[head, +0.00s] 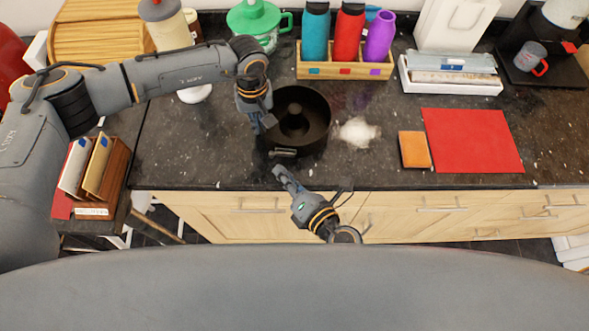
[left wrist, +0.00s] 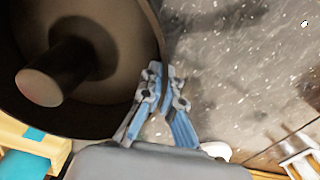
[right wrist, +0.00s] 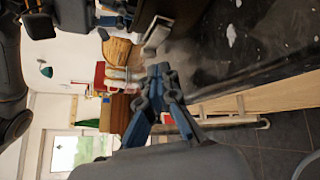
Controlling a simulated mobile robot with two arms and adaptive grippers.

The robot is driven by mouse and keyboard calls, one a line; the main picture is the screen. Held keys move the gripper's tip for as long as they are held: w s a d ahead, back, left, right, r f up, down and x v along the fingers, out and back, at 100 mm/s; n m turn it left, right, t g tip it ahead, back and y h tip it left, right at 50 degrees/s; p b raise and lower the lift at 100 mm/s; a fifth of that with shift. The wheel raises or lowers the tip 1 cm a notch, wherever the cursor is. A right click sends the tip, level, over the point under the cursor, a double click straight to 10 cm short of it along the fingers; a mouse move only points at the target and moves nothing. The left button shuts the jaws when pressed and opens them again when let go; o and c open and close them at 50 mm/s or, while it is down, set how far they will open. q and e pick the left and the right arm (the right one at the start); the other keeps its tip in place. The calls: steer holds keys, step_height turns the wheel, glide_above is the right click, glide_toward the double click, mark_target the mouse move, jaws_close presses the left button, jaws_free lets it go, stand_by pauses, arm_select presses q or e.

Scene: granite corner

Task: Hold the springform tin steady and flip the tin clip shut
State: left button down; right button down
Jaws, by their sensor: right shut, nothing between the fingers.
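The dark round springform tin (head: 318,112) stands on the counter with a post in its middle; it fills the upper left of the left wrist view (left wrist: 110,115). The pale tin clip (head: 284,152) is on its front wall. In the right wrist view, a pale piece (right wrist: 155,34) beyond my fingertips looks like the clip. My left gripper (head: 264,128) is at the tin's left side, its fingers (left wrist: 164,72) close together on the rim. My right gripper (head: 279,170) is shut and empty, just in front of the clip, with a small gap.
White powder (head: 358,132), an orange sponge (head: 414,150) and a red mat (head: 475,141) lie to the right. The counter's front edge is close to my right gripper.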

steer(key=shift+d+r, duration=0.4)
steer(key=shift+d, duration=0.45)
steer(key=shift+d+r, duration=0.35)
steer(key=shift+d, duration=0.55)
steer(key=shift+d+r, duration=0.4)
steer(key=shift+d, duration=0.45)
steer(key=shift+s+d, duration=0.25)
steer(key=shift+d, duration=1)
steer(key=shift+s+d, duration=0.2)
steer(key=shift+d, duration=1.05)
arm_select(q)
steer(key=c, duration=1.4)
jaws_free()
steer(key=shift+c, duration=0.2)
